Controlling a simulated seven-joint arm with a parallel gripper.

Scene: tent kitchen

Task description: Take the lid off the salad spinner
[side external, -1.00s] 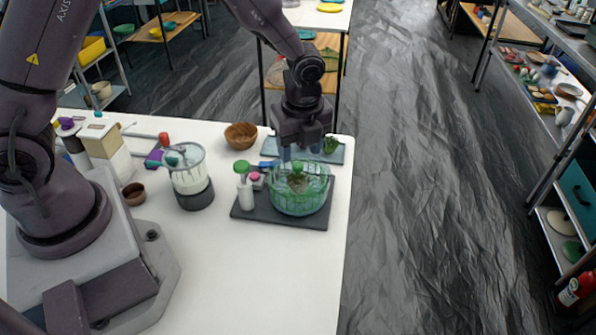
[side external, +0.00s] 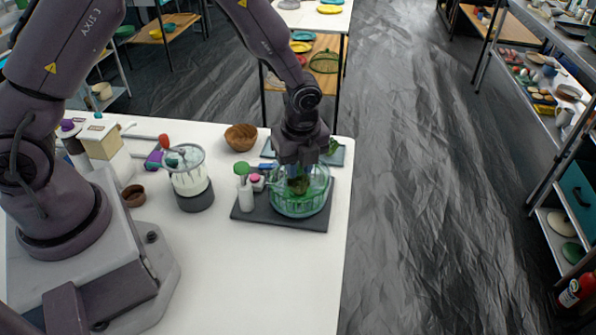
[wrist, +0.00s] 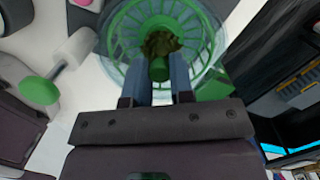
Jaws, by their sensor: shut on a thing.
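The salad spinner (side external: 300,204) stands on a dark board near the table's right edge; its see-through bowl shows a green slatted basket. A green knob (wrist: 158,69) is at the top middle of its lid, which looks see-through and is hard to tell apart from the bowl. Dark leafy greens (wrist: 160,43) show inside. My gripper (side external: 298,181) points down over the spinner, and in the wrist view my gripper (wrist: 160,80) is shut on the knob, one finger on each side. The lid appears seated on the bowl; the fingers partly hide the knob in the side view.
The dark board (side external: 262,215) also holds a white bottle with a green top (side external: 245,190) and a pink-topped item (side external: 257,181), close left of the spinner. The table front is clear.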

